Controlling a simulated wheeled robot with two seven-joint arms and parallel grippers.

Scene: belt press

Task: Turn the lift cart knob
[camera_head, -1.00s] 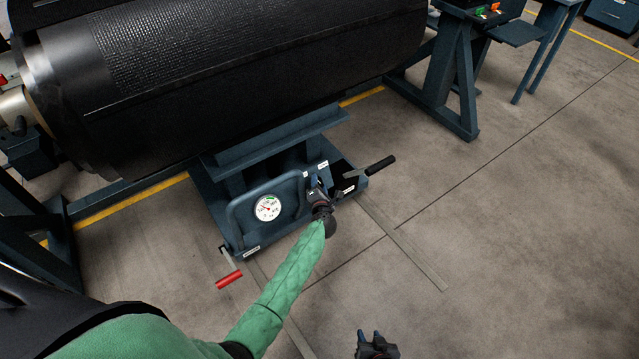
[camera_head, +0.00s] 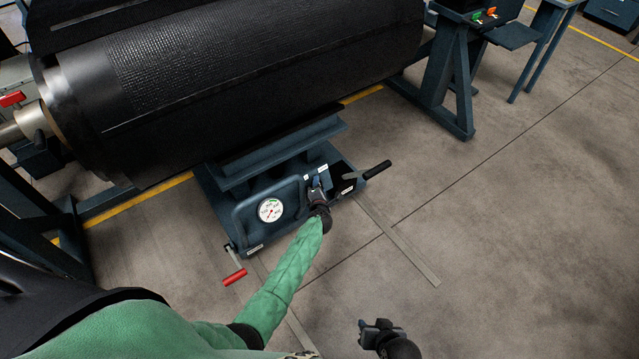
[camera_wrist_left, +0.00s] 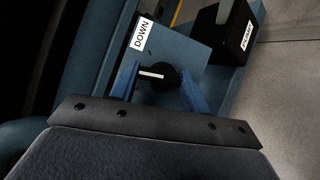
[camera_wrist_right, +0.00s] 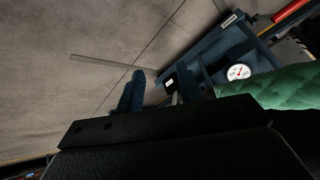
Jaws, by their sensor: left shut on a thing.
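The lift cart (camera_head: 232,214) stands under the big black roll, with a round white gauge (camera_head: 270,210) on its front panel. The knob (camera_wrist_left: 157,75) is black and round with a white pointer line, beside a DOWN label (camera_wrist_left: 139,33) in the left wrist view. My left gripper (camera_wrist_left: 160,88) has its two blue fingers on either side of the knob, shut on it. In the head view my left gripper (camera_head: 317,186) largely hides the knob. My right gripper (camera_head: 378,326) is low in the head view, away from the cart. In the right wrist view its fingers (camera_wrist_right: 158,92) are apart and empty.
A black-handled lever (camera_head: 377,170) sticks out at the cart's right. A red crank handle (camera_head: 235,277) hangs at its left. The black roll (camera_head: 250,75) is above the cart. Open concrete floor (camera_head: 500,250) lies to the right.

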